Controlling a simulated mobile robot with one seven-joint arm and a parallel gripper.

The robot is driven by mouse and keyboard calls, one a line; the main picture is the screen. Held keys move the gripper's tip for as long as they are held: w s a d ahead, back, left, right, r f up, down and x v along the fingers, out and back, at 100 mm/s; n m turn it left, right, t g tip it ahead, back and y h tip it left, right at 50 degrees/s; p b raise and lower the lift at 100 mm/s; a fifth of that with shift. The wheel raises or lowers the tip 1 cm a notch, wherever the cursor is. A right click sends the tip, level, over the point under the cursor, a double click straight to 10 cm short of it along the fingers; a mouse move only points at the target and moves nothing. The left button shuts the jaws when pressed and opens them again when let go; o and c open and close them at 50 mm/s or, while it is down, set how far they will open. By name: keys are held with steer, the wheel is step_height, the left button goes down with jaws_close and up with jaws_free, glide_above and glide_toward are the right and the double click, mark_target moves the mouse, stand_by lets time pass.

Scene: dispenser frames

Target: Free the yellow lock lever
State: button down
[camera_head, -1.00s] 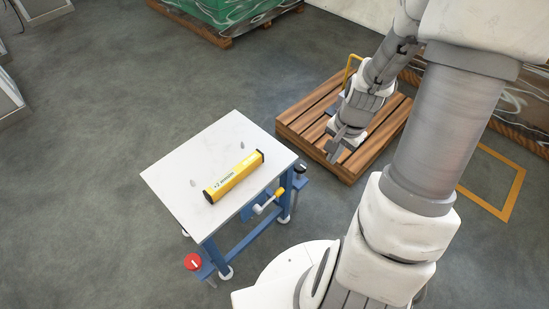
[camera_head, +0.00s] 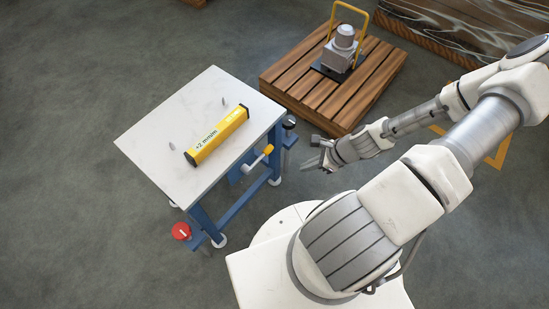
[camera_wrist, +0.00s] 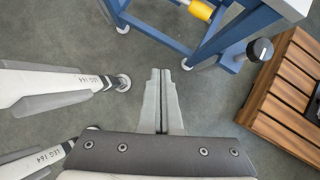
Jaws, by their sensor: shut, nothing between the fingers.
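The yellow lock lever (camera_head: 268,149) is on the blue frame (camera_head: 232,207) under the right side of the white-topped table, with a pale rod running down-left from it. In the wrist view a yellow cylindrical part of it (camera_wrist: 201,10) shows at the top edge, partly cut off. My gripper (camera_head: 311,164) is right of the lever and apart from it, reaching left toward the table's side. In the wrist view my gripper (camera_wrist: 161,72) has its two fingers together with nothing between them, over bare floor. The lever's far end and mount are partly hidden.
A yellow level (camera_head: 216,136) lies on the tabletop (camera_head: 160,125) with two small grey pegs. A black knob (camera_head: 289,122) sticks out at the table's right corner, a red knob (camera_head: 181,231) at the front. A wooden pallet (camera_head: 290,82) carries a grey machine (camera_head: 341,50).

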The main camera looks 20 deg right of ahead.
mark_target(258, 159)
steer(key=shift+w+a+f+m+t+b, duration=0.3)
steer(key=shift+w+f+m+t, duration=0.35)
steer(key=shift+m, duration=0.3)
steer(key=shift+w+a+f+m+t+b, duration=0.15)
steer(key=shift+w+f+m+t+b, duration=0.2)
steer(key=shift+w+f+m+b, duration=0.45)
steer(key=shift+w+a+f+m+t, duration=0.25)
steer(key=shift+f+m+t, duration=0.3)
steer(key=shift+m, duration=0.6)
steer(key=shift+f, duration=0.1)
steer(key=b+x, duration=0.5)
steer(key=x, duration=0.6)
steer(key=shift+w+a+r, duration=0.1)
steer(key=shift+w+r, duration=0.1)
steer(key=shift+r, duration=0.55)
steer(key=shift+w+r, duration=0.2)
steer(key=shift+r, duration=0.55)
steer(key=shift+w+a+r, duration=0.1)
steer(key=shift+w+r, duration=0.05)
steer(key=shift+r, duration=0.6)
